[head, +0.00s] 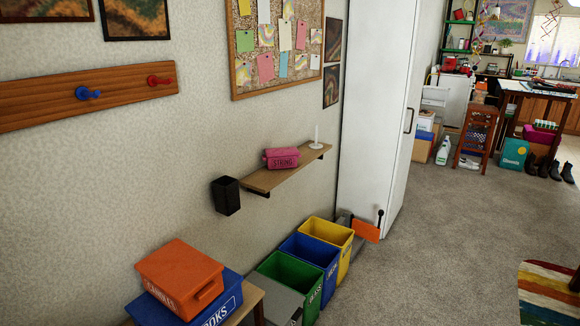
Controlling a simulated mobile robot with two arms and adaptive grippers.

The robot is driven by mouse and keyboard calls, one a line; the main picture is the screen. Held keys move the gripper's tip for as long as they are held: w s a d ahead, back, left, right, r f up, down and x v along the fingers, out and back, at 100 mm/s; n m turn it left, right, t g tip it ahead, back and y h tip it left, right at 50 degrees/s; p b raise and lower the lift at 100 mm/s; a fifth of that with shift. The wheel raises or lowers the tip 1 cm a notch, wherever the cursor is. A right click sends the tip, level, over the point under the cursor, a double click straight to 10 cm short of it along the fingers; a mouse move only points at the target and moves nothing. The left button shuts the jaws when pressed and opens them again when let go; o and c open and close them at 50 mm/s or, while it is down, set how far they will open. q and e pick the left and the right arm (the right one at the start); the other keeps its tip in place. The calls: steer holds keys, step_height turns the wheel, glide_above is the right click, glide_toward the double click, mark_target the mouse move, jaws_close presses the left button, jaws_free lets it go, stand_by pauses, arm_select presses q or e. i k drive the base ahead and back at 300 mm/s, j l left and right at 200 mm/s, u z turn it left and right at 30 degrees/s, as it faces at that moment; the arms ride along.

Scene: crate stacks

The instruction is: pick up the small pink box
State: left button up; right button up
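The small pink box (281,158) sits on a narrow wooden wall shelf (262,182), left of the shelf's middle. Dark lettering that seems to read "STRING" is on its front. A white upright holder on a round base (317,144) stands on the same shelf, to the right of the box. Neither of my grippers shows in the head view, so nothing is seen near the box.
An orange box (178,272) rests on a blue box (224,302) at lower left. Green (306,280), blue (318,252) and yellow (338,235) bins stand below the shelf. A black wall holder (227,196) is left of it.

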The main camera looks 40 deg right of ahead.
mark_target(279, 158)
steer(key=k+l+u, duration=0.1)
steer(key=u, duration=1.45)
steer(key=k+l, duration=0.1)
steer(key=l, duration=0.35)
steer(key=l+u, duration=0.1)
steer(key=l, duration=0.35)
steer(key=k+l, duration=0.15)
steer(key=l, duration=0.35)
steer(key=k+l, duration=0.1)
steer(key=l, duration=0.35)
steer(key=k+l+u, duration=0.1)
steer(key=l, duration=0.35)
steer(key=k+l, duration=0.15)
steer(key=l, duration=0.3)
